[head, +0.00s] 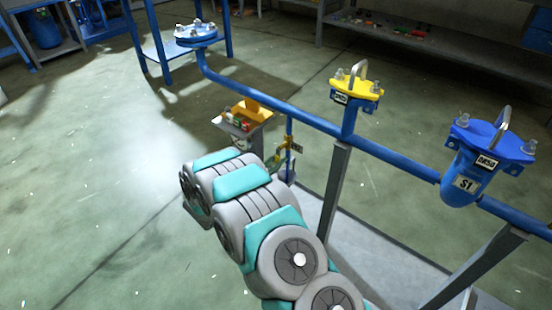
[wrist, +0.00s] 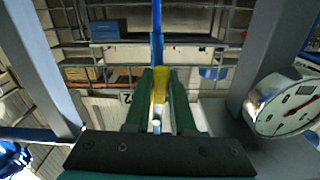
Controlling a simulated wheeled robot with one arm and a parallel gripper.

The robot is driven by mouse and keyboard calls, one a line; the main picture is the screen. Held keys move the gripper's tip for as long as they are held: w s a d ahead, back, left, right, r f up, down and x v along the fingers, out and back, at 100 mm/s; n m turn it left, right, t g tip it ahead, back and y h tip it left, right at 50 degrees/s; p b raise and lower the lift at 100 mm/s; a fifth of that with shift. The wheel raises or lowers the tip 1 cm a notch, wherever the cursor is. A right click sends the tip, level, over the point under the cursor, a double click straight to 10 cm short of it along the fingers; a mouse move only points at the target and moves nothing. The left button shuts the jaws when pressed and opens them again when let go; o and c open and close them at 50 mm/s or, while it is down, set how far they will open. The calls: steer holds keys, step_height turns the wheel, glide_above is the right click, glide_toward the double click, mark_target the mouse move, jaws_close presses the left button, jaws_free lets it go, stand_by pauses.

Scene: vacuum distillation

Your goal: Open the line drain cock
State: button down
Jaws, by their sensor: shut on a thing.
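In the wrist view, my gripper (wrist: 160,80) has its two green fingers on either side of a narrow yellow handle (wrist: 159,92) and is shut on it. A blue vertical pipe (wrist: 157,20) stands in line just beyond the handle; I take the handle to be the line drain cock's. In the head view, my arm reaches to a thin blue drop pipe (head: 289,130) under the long blue line. Small yellow and green parts show beside that pipe, partly behind my arm. The cock's body and the angle of its handle are not clear.
A round white gauge (wrist: 290,105) is close on the right in the wrist view. In the head view, the blue line (head: 270,108) carries a yellow-capped fitting (head: 357,88) and a blue strainer (head: 483,150). Grey posts (head: 335,190) support it. The floor at left is clear.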

stand_by(0.4)
steer(key=c, duration=0.8)
jaws_free()
steer(key=shift+o, duration=0.2)
steer(key=v, duration=0.7)
steer(key=shift+s+a+b, duration=0.25)
steer(key=shift+s+b, duration=0.1)
steer(key=shift+b, duration=0.1)
